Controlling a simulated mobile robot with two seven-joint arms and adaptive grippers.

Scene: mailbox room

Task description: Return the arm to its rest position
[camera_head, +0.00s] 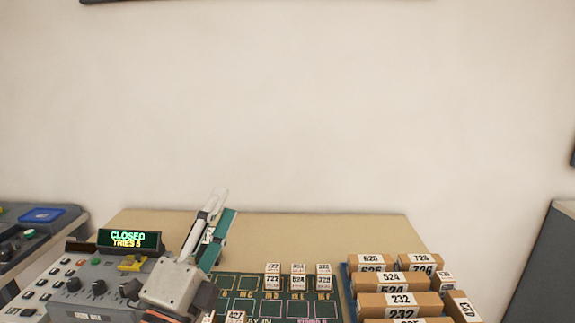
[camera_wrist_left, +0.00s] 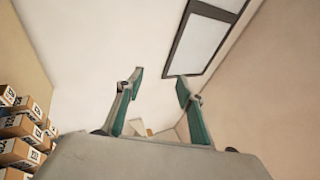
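My left gripper (camera_head: 222,204) points upward above the table's front left part, between the grey control panel (camera_head: 88,285) and the green board (camera_head: 262,284). In the left wrist view its two teal-padded fingers (camera_wrist_left: 160,86) stand apart with nothing between them, so it is open and empty. It hides part of the panel and of the board's left edge. My right gripper is not in view.
The panel's display (camera_head: 129,239) reads "CLOSED TRIES 5". Small numbered blocks (camera_head: 298,275) stand on the board. Several numbered brown boxes (camera_head: 400,300) fill a blue tray at the right. The tan table's back strip (camera_head: 300,228) is clear.

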